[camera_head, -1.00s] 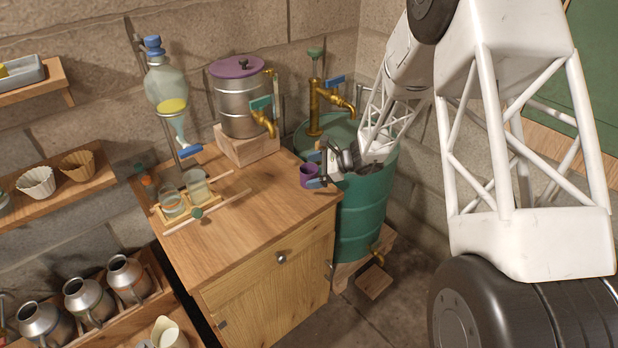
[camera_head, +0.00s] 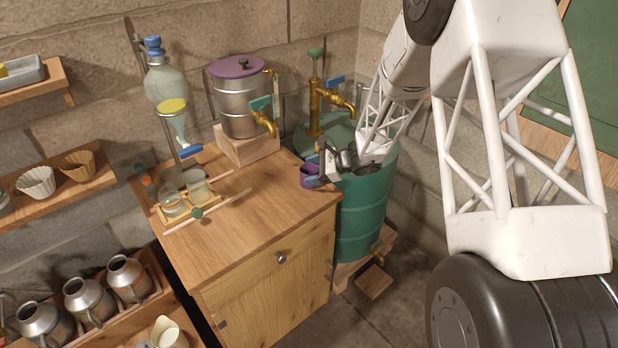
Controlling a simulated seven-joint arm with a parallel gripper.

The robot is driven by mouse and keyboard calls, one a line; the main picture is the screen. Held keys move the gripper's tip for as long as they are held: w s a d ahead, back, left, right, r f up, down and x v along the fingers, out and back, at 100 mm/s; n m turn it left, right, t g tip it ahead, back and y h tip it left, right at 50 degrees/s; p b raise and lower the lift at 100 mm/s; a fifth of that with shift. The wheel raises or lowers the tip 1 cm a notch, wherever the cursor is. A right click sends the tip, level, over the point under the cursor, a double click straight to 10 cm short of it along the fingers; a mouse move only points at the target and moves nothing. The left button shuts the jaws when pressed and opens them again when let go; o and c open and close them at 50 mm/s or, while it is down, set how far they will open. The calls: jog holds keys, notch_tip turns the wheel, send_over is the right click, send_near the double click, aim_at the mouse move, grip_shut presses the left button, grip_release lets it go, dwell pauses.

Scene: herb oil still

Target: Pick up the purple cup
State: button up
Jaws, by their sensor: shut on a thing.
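The purple cup (camera_head: 307,176) is at the right side of the wooden cabinet top (camera_head: 255,213), by the edge near the green barrel. It looks upright. My gripper (camera_head: 314,170) reaches in from the right and is shut on the cup, with its blue-tipped fingers at the cup's sides. Part of the cup is hidden by the fingers. I cannot tell whether its base touches the wood.
A steel pot with a purple lid (camera_head: 237,98) stands behind on a wooden block. A glass separating funnel (camera_head: 168,88) and glass jars (camera_head: 172,203) are at the left. The green barrel (camera_head: 364,212) with a brass tap stands right. The front cabinet top is clear.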

dwell(0.3)
jog(key=shift+r, duration=0.15)
jog(key=shift+c, duration=0.9)
jog(key=shift+r, duration=1.45)
jog(key=shift+s+d+r, duration=0.1)
jog(key=shift+s+r, duration=0.1)
jog(key=shift+s, duration=0.05)
jog(key=s+d, duration=0.1)
jog(key=s, duration=0.4)
jog(key=s+d+r, duration=0.1)
jog(key=s+d, duration=0.1)
jog(key=s, duration=0.2)
jog(key=s+d, duration=0.1)
jog(key=s, duration=0.4)
jog(key=shift+s+d+r, duration=0.2)
jog(key=shift+s+d, duration=0.15)
